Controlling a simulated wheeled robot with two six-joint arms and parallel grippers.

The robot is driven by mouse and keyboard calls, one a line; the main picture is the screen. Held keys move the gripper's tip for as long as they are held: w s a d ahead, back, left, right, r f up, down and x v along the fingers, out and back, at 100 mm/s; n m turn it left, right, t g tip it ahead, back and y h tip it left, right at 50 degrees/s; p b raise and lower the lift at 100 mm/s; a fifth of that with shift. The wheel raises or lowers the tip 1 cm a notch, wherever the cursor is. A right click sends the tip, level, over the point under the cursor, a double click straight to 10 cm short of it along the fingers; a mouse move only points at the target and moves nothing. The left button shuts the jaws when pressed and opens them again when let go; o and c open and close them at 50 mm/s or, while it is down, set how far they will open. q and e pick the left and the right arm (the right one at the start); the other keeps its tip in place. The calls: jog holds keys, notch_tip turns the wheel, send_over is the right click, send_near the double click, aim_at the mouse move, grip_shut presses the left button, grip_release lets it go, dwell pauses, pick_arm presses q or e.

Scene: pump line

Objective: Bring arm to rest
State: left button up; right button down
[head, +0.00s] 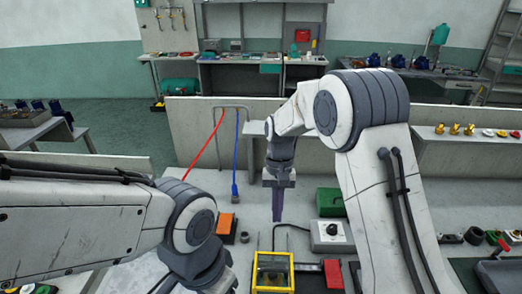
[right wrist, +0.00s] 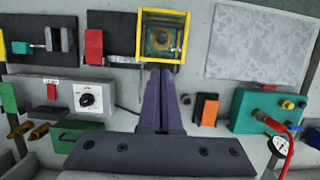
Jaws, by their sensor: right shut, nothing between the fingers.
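My right gripper (head: 278,218) hangs pointing down over the workbench, its dark fingers together with nothing between them. In the right wrist view its closed fingers (right wrist: 160,75) reach toward a yellow-framed box (right wrist: 141,37), which also shows in the head view (head: 257,272) below the gripper. I cannot tell the exact height of the fingertips above the bench. My right arm is bent, coming in from the right. My left arm reaches in from the lower left, and its gripper is out of the picture.
Near the gripper are a grey box with a dial (head: 330,236), an orange block (head: 225,225) and a green box (head: 330,202). Red and blue hoses (head: 236,165) hang from a rack behind. A teal unit (right wrist: 252,112) with a gauge stands on the right in the wrist view.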

jog(key=s+a+r+n+t+b, duration=0.1)
jog(key=s+n, duration=0.3)
jog(key=s, duration=0.8)
jog(key=s+a+r+n+t+b, duration=0.1)
jog(key=s+r+n, duration=0.3)
jog(key=s, duration=0.9)
jog(key=shift+s+a+r+n+t+y, duration=0.2)
jog(key=shift+s+a+n+t+y, duration=0.1)
jog(key=shift+a+t, duration=0.45)
